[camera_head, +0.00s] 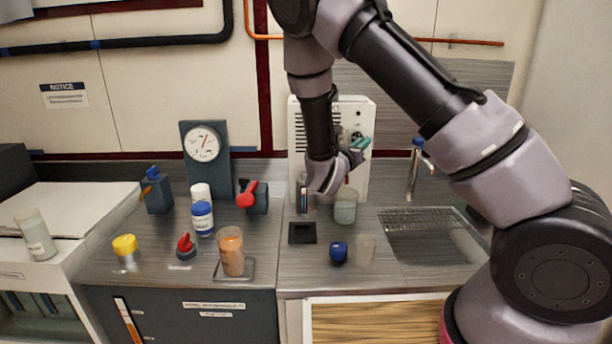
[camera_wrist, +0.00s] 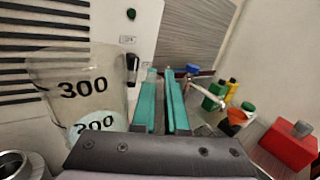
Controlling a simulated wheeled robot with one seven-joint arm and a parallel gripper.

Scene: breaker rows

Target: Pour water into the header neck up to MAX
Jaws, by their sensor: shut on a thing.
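A clear beaker (camera_wrist: 85,88) marked 300 and 200 is close to the left of my teal fingers in the wrist view, upright, with pale liquid low in it. In the head view my gripper (camera_head: 359,144) is in front of the white vented cabinet (camera_head: 298,130). A beaker with grey-green contents (camera_head: 345,210) shows below it; I cannot tell whether it is the same one. I cannot make out the header neck or a MAX mark.
A sink (camera_head: 425,222) with a tap (camera_head: 414,175) is at right. A blue ball-like object (camera_head: 338,251), a small clear cup (camera_head: 366,249) and a black square (camera_head: 302,232) are in front. An orange-filled beaker (camera_head: 231,252) and several bottles are at left.

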